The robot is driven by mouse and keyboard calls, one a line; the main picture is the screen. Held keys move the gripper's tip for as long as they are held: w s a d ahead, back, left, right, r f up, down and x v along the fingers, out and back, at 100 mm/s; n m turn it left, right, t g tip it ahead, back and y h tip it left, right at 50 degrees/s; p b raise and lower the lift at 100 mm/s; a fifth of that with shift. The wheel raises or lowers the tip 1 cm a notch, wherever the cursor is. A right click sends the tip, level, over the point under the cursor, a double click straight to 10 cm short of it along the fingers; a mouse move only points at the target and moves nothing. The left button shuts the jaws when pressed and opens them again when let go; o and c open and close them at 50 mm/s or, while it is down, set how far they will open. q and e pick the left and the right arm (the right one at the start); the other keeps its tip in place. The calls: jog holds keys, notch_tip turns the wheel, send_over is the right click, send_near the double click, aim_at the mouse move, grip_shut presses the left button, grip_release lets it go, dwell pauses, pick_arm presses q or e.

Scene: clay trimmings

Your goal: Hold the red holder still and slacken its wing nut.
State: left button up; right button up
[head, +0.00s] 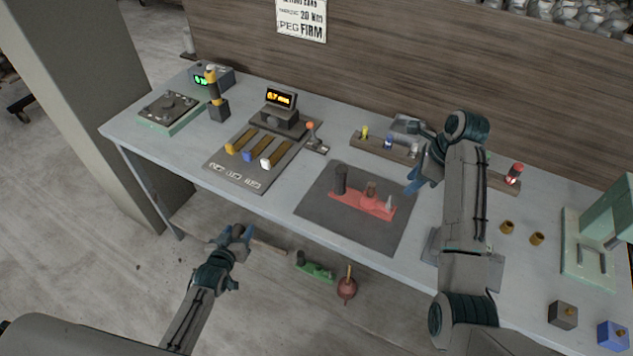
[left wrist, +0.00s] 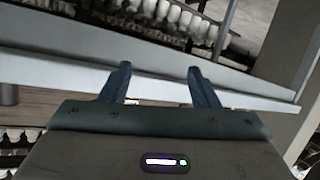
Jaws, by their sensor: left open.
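The red holder (head: 350,202) lies on a dark grey mat (head: 320,218) near the table's front edge. A dark upright cylinder (head: 340,180) stands at its left end, a brownish-red piece (head: 370,190) near its middle and a small pale cone (head: 389,203) at its right end. I cannot tell which part is the wing nut. My left gripper (head: 238,236) is open and empty, off the table's front edge, left of the holder. Its two fingers also show apart in the left wrist view (left wrist: 160,80). My right gripper (head: 413,182) is above the table, right of the holder and apart from it; its jaw opening is unclear.
Two brass pieces (head: 507,227) and a green press (head: 583,245) are at the right.

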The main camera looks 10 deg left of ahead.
aim_at(338, 173)
pick_arm(q)
jog(key=w+d+r+t, duration=0.1)
jog(key=w+r+t, duration=0.15)
jog(key=r, duration=0.65)
jog(key=w+d+r+m+g+h, duration=0.1)
jog(key=d, duration=0.2)
jog(key=w+d+r+m+g+h, duration=0.1)
jog(key=w+d+r, duration=0.1)
jog(key=d, duration=0.2)
jog(key=w+d+r+m+g+h, duration=0.1)
jog(key=d, duration=0.3)
jog(key=shift+w+d+r+m, duration=0.15)
jog(key=shift+w+d+m, duration=0.1)
jog(key=shift+w+m, duration=0.05)
jog(key=d+r+m+g+h, duration=0.2)
jog(key=d+r+m+h, duration=0.25)
jog(key=d, duration=0.45)
jog(key=shift+m, duration=0.35)
jog(key=x, duration=1)
jog(key=shift+w+d+r, duration=0.2)
jog(key=shift+w+d, duration=0.1)
jog(key=shift+w, duration=0.05)
